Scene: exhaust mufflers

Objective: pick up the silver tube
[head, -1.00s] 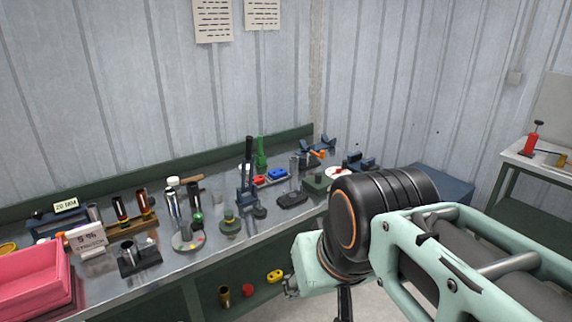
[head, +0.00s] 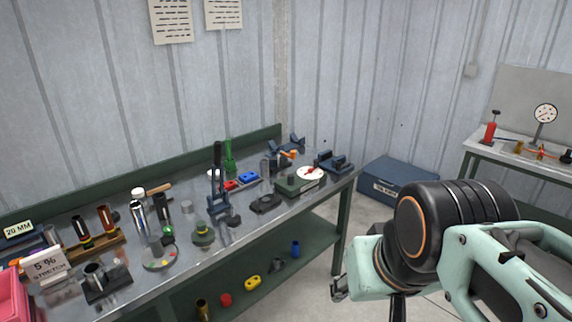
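A shiny silver tube (head: 138,217) stands upright on the metal workbench (head: 225,251), beside a dark cylinder (head: 161,208). Another grey metal tube (head: 265,168) stands further back near the dial scale, and a short metal tube (head: 94,275) sits in a dark block at the front left. I cannot tell which one the task means. My gripper (head: 339,289) shows only in part at the lower middle, right of the bench and apart from all the tubes. Its fingers are mostly hidden behind my arm, so its opening does not show.
The bench also holds a dark blue press (head: 218,190), a dial scale (head: 307,177), a stretch sign (head: 48,266) and a pink bin (head: 12,297). Coloured parts lie on its lower shelf (head: 262,269). A blue box (head: 398,184) stands on the floor behind my arm.

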